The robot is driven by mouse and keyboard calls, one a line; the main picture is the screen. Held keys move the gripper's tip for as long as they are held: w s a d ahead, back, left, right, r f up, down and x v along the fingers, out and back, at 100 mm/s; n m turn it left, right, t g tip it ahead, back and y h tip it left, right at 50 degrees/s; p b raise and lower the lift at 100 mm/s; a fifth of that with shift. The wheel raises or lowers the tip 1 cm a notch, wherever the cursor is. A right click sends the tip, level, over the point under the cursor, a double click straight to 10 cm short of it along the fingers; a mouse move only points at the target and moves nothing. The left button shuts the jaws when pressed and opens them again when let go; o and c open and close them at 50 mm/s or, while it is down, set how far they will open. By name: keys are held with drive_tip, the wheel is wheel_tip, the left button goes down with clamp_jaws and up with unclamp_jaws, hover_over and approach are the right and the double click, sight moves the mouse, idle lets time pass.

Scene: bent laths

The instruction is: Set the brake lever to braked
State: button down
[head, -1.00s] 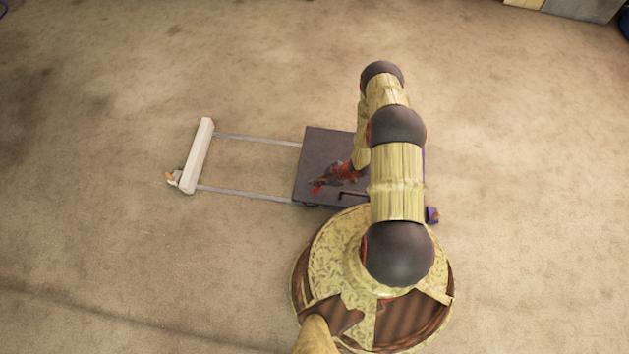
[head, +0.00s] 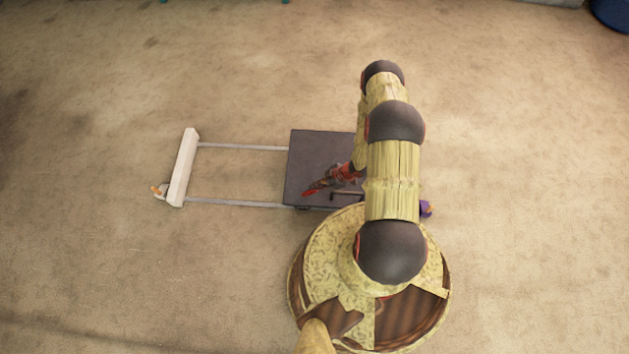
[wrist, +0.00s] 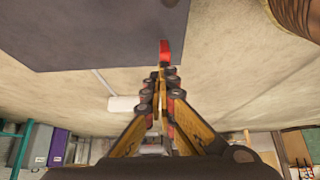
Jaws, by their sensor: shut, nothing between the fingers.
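Contact cannot be told. In the wrist view my gripper (wrist: 164,54) has its fingers together and empty, the red tip beside the deck's edge (wrist: 90,35). My arm hides the deck's right part.
A purple piece (head: 426,208) shows right of my arm. Bare floor surrounds the cart.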

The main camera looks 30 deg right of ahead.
drive_tip(key=shift+a+f, duration=0.1)
drive_tip(key=shift+w+a+r, duration=0.15)
drive_tip(key=shift+a+r, duration=0.1)
drive_tip(key=shift+r, duration=0.1)
drive_tip(key=shift+w+a+r+p, duration=0.35)
drive_tip(key=shift+a+r+p, duration=0.15)
drive_tip(key=shift+r, duration=0.15)
drive_tip(key=shift+w+a+r+p, duration=0.35)
drive_tip(key=shift+a+r, duration=0.1)
drive_tip(key=shift+r, duration=0.15)
drive_tip(key=s+d+r+p, duration=0.2)
drive_tip(key=s+d+r, duration=0.2)
drive_tip(key=d, duration=0.3)
drive_tip(key=shift+s+d+r+p, duration=0.15)
drive_tip(key=shift+s+d+p, duration=0.2)
drive_tip(key=shift+s, duration=0.15)
